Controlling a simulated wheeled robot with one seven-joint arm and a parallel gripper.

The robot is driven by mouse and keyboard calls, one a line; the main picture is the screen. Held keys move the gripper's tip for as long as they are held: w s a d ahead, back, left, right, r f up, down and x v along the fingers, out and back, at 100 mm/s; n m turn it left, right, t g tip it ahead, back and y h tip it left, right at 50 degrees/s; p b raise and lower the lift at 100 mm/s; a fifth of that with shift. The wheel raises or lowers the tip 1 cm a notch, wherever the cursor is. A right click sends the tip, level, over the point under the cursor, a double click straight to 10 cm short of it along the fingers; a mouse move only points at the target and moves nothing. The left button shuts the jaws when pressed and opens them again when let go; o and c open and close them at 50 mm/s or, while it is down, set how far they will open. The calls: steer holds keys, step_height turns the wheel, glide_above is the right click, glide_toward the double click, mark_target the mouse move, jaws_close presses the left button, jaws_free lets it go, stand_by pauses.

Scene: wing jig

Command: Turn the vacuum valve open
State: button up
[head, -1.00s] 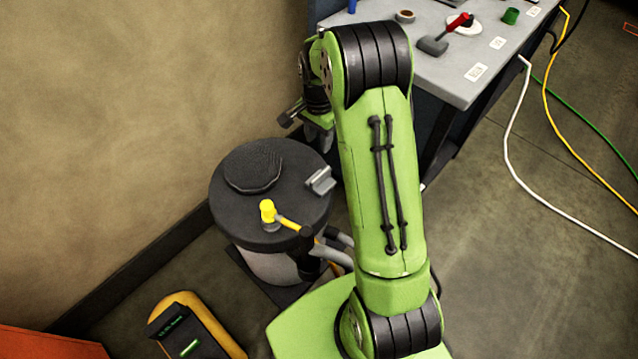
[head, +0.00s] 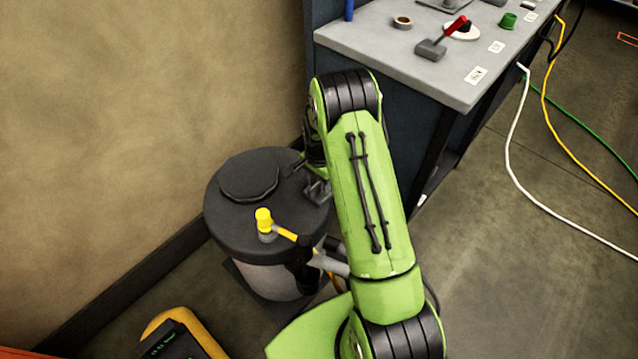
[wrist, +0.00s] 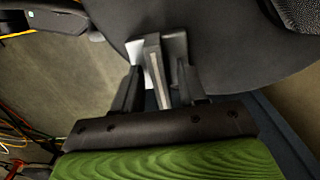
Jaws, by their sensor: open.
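A round black-lidded pot (head: 222,225) stands on the floor by the wall. On its lid are a yellow-capped fitting (head: 264,219) with a thin yellow bar, and a small grey upright piece (head: 316,190) near the right rim. I cannot tell for sure which of these is the vacuum valve. My gripper is over the lid's right side, partly hidden by my green arm in the head view. In the wrist view my gripper (wrist: 160,75) is open, with a grey bar (wrist: 154,62) between its dark fingers; contact cannot be told.
A yellow-and-black device (head: 182,335) lies at the front left. Cables (head: 515,130) cross the floor at right.

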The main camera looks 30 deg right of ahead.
jaws_close()
steer(key=shift+n, duration=0.4)
steer(key=n, duration=0.3)
steer(key=shift+n, duration=0.4)
steer(key=n, duration=0.4)
steer(key=shift+n, duration=0.3)
steer(key=n, duration=0.8)
steer(key=shift+r+n+b, duration=0.1)
steer(key=shift+n+b, duration=0.2)
